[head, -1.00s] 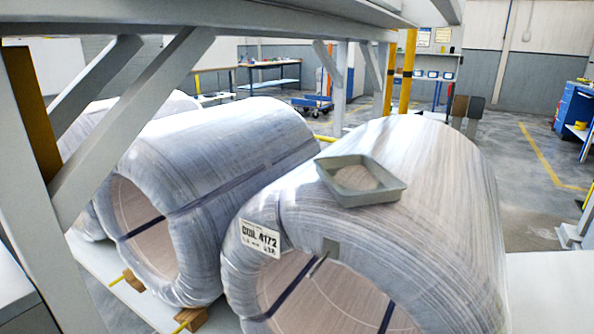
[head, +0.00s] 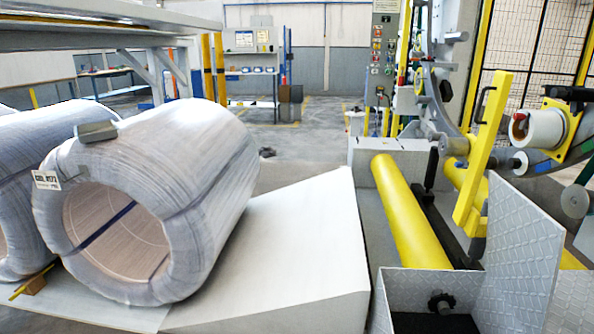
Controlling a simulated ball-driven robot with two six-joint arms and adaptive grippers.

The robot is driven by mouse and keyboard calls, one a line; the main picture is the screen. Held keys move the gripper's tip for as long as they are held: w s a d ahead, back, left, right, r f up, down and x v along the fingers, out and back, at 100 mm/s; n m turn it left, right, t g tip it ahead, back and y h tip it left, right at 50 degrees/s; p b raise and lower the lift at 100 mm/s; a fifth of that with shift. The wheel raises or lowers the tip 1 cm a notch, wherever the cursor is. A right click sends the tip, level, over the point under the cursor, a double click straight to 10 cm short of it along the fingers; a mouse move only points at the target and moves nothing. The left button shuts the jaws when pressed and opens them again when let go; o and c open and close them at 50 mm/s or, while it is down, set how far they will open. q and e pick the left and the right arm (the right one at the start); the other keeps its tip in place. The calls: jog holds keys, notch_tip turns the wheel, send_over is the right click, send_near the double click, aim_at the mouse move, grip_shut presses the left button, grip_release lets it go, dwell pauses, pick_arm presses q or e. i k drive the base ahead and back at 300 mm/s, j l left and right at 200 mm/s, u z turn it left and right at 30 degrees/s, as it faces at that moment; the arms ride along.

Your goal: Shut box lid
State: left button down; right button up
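I see no box that I can clearly tell has a lid. A small grey tray (head: 97,131) rests on top of the near wrapped coil (head: 150,190), at the left of the head view. Its inside is hard to see from here. At the lower right, diamond-plate panels (head: 525,240) stand around a dark recess (head: 432,322) with a black knob (head: 441,302). I cannot tell whether any panel is a lid. Neither of my grippers is in view.
A pale sloped platform (head: 290,235) lies right of the coil. A yellow roller (head: 410,215) and a wrapping machine with a yellow arm (head: 484,155) stand at the right. A control panel (head: 385,55) stands behind. Open floor (head: 320,140) shows at the back middle.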

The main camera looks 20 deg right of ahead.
aim_at(525, 245)
jog(key=l+z, duration=0.2)
jog(key=l, duration=0.6)
jog(key=l+z, duration=0.2)
jog(key=l, duration=0.6)
jog(key=i+l+z, duration=0.2)
jog(key=l, duration=0.55)
jog(key=i+l, duration=0.1)
jog(key=l, duration=0.2)
jog(key=i+l+z, duration=0.1)
jog(key=l, duration=0.25)
jog(key=k+l, duration=0.2)
jog(key=l, duration=0.15)
jog(key=k+l, duration=0.2)
jog(key=l, duration=0.15)
jog(key=k+l+z, duration=0.1)
jog(key=l, duration=0.25)
jog(key=k, duration=0.1)
